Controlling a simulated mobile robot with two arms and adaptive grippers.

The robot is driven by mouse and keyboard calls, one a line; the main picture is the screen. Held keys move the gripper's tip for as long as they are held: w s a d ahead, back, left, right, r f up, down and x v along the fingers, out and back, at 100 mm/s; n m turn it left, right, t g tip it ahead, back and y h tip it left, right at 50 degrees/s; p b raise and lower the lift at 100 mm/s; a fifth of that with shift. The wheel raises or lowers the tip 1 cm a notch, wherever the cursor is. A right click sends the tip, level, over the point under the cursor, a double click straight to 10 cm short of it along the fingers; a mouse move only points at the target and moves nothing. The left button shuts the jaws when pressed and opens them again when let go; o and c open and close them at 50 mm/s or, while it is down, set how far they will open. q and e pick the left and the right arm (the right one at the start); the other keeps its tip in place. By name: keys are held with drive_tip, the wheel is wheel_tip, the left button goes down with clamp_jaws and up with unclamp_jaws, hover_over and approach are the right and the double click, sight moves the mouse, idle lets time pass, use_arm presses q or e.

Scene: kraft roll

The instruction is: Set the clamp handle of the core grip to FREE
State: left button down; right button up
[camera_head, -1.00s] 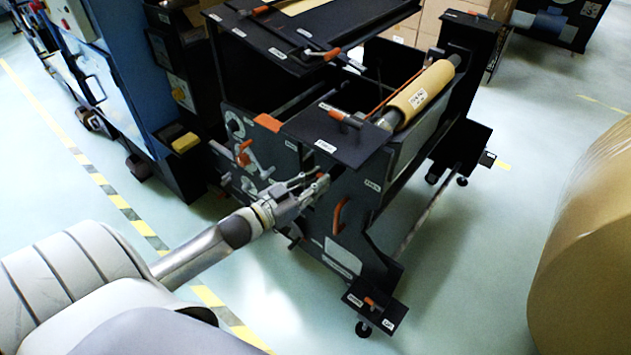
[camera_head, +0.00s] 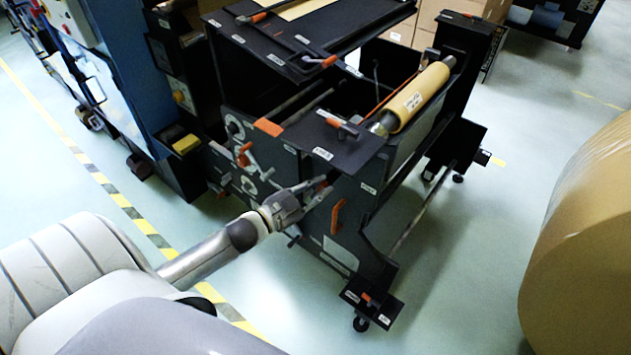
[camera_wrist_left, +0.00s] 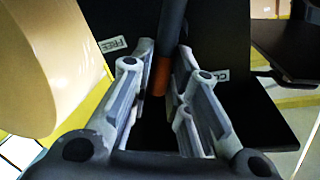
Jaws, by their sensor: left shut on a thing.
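My left gripper (camera_head: 320,188) is at the near side panel of the black roll stand. In the left wrist view its fingers (camera_wrist_left: 165,58) are shut on the clamp handle (camera_wrist_left: 160,76), a dark lever with an orange end. A FREE label (camera_wrist_left: 113,44) lies left of the handle and a partly hidden label (camera_wrist_left: 222,75) lies right of it. The handle is between the two labels. In the head view the fingers mostly hide the handle. My right gripper is not in view.
The black stand (camera_head: 345,250) carries a kraft-coloured core (camera_head: 415,97) and other orange-handled levers. An orange handle (camera_head: 337,216) is just below my fingers. A large kraft roll (camera_head: 585,240) stands at the right. Floor between roll and stand is clear.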

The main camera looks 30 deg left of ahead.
use_arm(q)
drive_tip(key=shift+d+m+y+p, duration=0.35)
drive_tip(key=shift+m+p, duration=0.3)
drive_tip(key=shift+m, duration=0.55)
drive_tip(key=shift+s+d+f+m+g+y, duration=0.15)
drive_tip(key=shift+f+m+y, duration=0.25)
drive_tip(key=shift+m, duration=0.95)
drive_tip(key=shift+w+d+f+m+g+y, duration=0.1)
drive_tip(key=shift+d+f+m+y, duration=0.2)
drive_tip(key=shift+m, duration=1)
drive_tip(key=shift+s+d+f+m+g+y, duration=0.1)
drive_tip(key=shift+f+m+y, duration=0.3)
drive_tip(key=shift+m, duration=0.95)
drive_tip(key=shift+f, duration=0.1)
drive_tip(key=c, duration=1.4)
unclamp_jaws()
